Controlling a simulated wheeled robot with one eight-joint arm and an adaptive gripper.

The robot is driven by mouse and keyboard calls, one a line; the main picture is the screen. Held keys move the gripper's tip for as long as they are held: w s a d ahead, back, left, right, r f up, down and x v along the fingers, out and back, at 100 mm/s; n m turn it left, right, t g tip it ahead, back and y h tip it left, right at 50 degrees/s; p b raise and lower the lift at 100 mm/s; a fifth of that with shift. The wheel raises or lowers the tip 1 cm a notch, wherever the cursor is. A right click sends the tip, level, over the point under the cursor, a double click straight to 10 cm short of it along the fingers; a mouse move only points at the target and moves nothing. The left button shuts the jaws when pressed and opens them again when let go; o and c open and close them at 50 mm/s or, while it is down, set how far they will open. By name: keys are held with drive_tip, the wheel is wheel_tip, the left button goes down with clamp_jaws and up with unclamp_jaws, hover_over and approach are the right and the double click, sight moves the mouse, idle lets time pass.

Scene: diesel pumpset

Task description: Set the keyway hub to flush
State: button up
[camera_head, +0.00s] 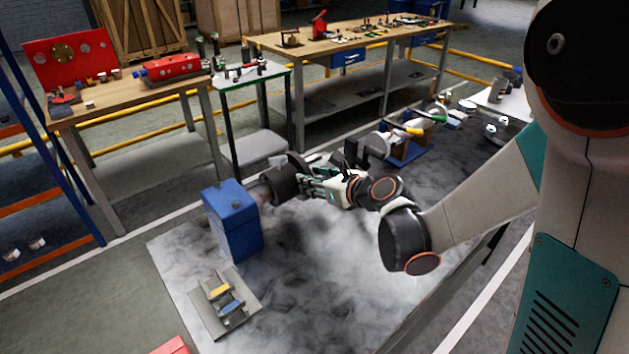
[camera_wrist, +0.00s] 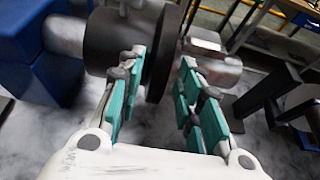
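A dark round hub with a wide flange (camera_wrist: 165,50), which looks like the keyway hub, sits on a pale shaft beside a blue housing (camera_wrist: 38,45). In the head view the dark hub (camera_head: 284,182) is right of the blue housing (camera_head: 232,225). My gripper (camera_wrist: 162,62) reaches it with two teal-padded fingers, one on each side of the flange. The fingers are spread apart; whether they touch the flange cannot be told. A silver-grey hub (camera_wrist: 218,72) stands just right of the flange. My gripper (camera_head: 308,184) partly hides the coupling in the head view.
A grey fixture plate (camera_head: 206,314) with yellow and blue blocks lies at the front of the grey bed. More pump parts (camera_head: 408,148) stand further back right. Workbenches (camera_head: 345,45) line the back. The bed's front middle is clear.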

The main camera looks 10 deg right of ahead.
clamp_jaws()
drive_tip(key=w+d, duration=0.6)
drive_tip(key=d, duration=0.3)
drive_tip(key=shift+d, duration=0.15)
drive_tip(key=shift+w, duration=0.15)
drive_tip(key=shift+o, duration=1.3)
unclamp_jaws()
drive_tip(key=shift+d, duration=0.2)
drive_tip(key=shift+a, duration=0.1)
drive_tip(key=v, duration=1.2)
